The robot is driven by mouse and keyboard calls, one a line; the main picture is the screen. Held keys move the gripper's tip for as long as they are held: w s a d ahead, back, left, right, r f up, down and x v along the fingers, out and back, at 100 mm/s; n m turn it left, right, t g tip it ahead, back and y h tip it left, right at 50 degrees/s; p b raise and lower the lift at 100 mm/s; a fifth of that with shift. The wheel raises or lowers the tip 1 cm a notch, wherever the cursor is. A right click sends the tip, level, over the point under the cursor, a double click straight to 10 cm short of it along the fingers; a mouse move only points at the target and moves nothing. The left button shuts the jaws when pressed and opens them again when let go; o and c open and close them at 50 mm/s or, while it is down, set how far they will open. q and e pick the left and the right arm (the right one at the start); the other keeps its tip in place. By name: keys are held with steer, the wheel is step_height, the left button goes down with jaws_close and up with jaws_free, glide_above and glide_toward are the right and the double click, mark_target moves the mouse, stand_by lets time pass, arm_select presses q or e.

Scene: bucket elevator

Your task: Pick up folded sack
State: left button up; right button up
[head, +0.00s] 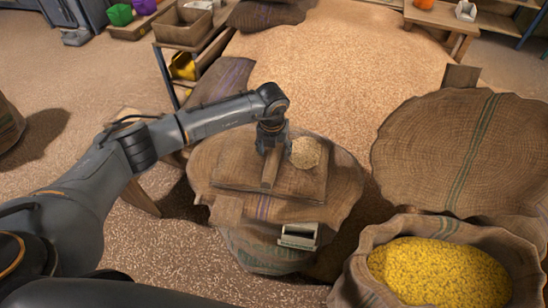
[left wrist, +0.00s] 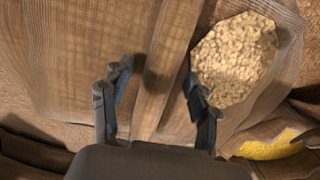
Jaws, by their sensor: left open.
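The folded sack (head: 235,168) looks like a flat, squarish brown burlap piece lying on top of a large standing sack (head: 340,180). It fills much of the left wrist view (left wrist: 85,50). My left gripper (head: 268,152) is over it, pointing down. In the left wrist view its two fingers (left wrist: 153,92) are apart, one on each side of a raised brown strip (left wrist: 162,70). I cannot tell whether this strip is a fold of the sack or a separate bar, nor whether the fingers touch it. My right gripper is not in view.
A pale grain patch (head: 305,153) lies right beside the gripper. A small metal scoop-like box (head: 298,236) sits at the sack's front. An open sack of yellow grain (head: 440,272) stands at lower right, a wide sack (head: 450,150) behind it. A shelf (head: 205,50) stands behind left.

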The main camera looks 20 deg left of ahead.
arm_select(q)
jaws_close()
steer(key=shift+w+r, duration=0.1)
steer(key=shift+r, duration=0.1)
stand_by(0.4)
